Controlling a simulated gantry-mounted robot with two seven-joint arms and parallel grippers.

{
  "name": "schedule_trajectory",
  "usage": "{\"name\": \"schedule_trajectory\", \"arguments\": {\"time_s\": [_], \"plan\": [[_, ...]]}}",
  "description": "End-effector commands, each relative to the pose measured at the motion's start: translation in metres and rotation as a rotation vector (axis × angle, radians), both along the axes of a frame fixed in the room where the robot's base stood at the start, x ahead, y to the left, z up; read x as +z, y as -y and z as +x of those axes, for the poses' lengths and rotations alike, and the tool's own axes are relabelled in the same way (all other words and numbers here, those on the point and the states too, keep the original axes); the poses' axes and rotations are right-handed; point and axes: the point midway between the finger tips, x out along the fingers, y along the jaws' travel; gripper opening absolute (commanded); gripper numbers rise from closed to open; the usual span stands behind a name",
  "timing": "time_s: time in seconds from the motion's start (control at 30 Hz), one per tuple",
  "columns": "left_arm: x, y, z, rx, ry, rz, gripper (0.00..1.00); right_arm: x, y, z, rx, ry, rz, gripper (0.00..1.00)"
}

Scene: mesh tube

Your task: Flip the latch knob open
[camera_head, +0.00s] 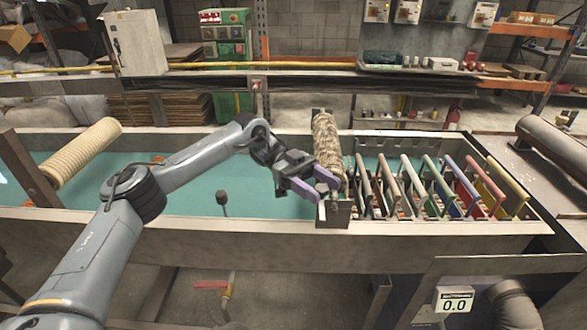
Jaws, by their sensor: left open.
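My left gripper (316,190) has two purple fingers spread apart. It sits at the near end of a rope-textured, mesh-wrapped roller (327,142), over the trough. The near end of the roller rests at a dark metal bracket (334,214) on the trough's front wall. A small grey part (322,187) shows between the fingers; I cannot tell whether it is the latch knob or whether a finger touches it. The fingers partly hide this end of the roller. My right gripper is out of view.
Several coloured upright frames (447,190) stand in a row right of the roller. A dark knob on a thin stem (222,198) stands at the left. A ribbed cream roller (85,152) lies at far left. The teal trough floor (190,185) is mostly clear.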

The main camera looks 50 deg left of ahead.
Motion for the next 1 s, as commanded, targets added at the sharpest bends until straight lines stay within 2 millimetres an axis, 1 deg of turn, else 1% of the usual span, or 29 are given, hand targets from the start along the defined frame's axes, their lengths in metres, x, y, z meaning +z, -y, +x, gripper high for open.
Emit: {"name": "schedule_trajectory", "arguments": {"time_s": [0.23, 0.47, 0.8, 1.0], "plan": [[0.002, -0.02, -0.001, 0.004, 0.004, 0.002, 0.57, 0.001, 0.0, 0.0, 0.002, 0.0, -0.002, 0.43], [0.002, -0.044, -0.001, 0.005, 0.002, 0.001, 0.57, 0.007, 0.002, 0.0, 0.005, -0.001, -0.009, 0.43], [0.002, -0.085, 0.0, 0.004, 0.001, -0.002, 0.57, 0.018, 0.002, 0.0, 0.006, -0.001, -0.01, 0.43], [0.001, -0.097, -0.001, 0.003, 0.001, 0.0, 0.57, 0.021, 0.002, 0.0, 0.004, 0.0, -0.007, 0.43]]}}
